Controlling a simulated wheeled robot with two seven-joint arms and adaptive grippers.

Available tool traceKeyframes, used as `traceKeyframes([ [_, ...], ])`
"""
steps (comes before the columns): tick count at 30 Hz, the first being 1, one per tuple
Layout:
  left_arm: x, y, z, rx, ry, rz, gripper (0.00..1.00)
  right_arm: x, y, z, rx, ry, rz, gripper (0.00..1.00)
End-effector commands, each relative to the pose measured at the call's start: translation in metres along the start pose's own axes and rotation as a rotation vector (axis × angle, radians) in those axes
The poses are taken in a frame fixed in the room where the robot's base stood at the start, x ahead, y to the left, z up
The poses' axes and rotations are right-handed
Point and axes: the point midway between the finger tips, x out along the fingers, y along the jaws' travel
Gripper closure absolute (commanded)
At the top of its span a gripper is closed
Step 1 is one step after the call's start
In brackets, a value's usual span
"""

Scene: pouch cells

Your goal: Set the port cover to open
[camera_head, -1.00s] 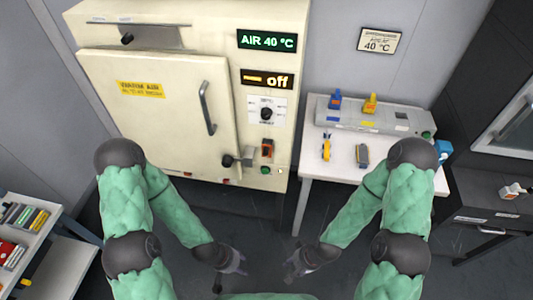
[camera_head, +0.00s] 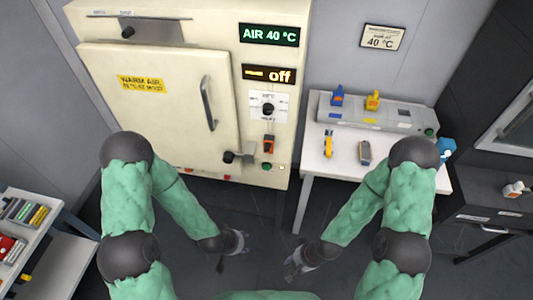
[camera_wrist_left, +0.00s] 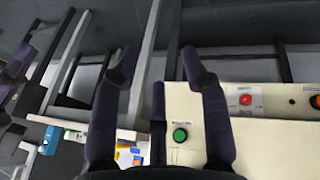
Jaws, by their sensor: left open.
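The cream warm-air cabinet (camera_head: 170,130) stands at the back left with its door shut. No part is clearly labelled as the port cover. A slotted plate with a dark knob (camera_head: 128,32) is at the cabinet's top, and a black round part (camera_head: 229,157) beside a grey block is at the lower right of its front; I cannot tell whether either is the cover. My left gripper (camera_head: 240,242) is low in front of the cabinet, apart from it; in the left wrist view its fingers (camera_wrist_left: 160,68) are spread and empty. My right gripper (camera_head: 295,262) is low to its right; its jaws are unclear.
The cabinet front has a dial (camera_head: 268,107), an orange-black switch (camera_head: 269,143) and a green button (camera_head: 267,167). A white table (camera_head: 345,180) with a grey unit (camera_head: 350,115) stands right. A shelf cart (camera_head: 60,265) is at left. Dark floor lies between.

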Motion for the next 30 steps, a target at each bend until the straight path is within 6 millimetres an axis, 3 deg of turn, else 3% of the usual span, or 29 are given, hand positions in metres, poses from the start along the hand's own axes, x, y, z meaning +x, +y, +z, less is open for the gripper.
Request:
traceKeyframes([
  [1, 0.004, 0.006, -0.024, 0.076, 0.096, -0.007, 0.55, 0.008, 0.003, 0.0, 0.0, 0.0, 0.0, 0.6],
  [6, -0.01, 0.035, -0.102, 0.335, 0.437, -0.06, 0.55, 0.021, 0.008, -0.001, 0.0, 0.0, 0.0, 0.6],
  [12, -0.054, 0.08, -0.166, 0.592, 0.832, -0.168, 0.55, 0.036, 0.013, -0.001, 0.0, 0.0, 0.0, 0.6],
  [16, -0.087, 0.105, -0.185, 0.701, 1.039, -0.247, 0.55, 0.043, 0.015, -0.002, 0.0, 0.0, 0.0, 0.6],
  [21, -0.115, 0.123, -0.193, 0.767, 1.194, -0.319, 0.55, 0.047, 0.017, -0.002, 0.0, 0.0, 0.0, 0.6],
  [25, -0.121, 0.127, -0.197, 0.779, 1.229, -0.339, 0.55, 0.048, 0.017, -0.002, 0.0, 0.0, 0.0, 0.6],
  [30, -0.115, 0.129, -0.213, 0.779, 1.23, -0.34, 0.55, 0.052, 0.018, -0.002, 0.0, 0.0, 0.0, 0.6],
])
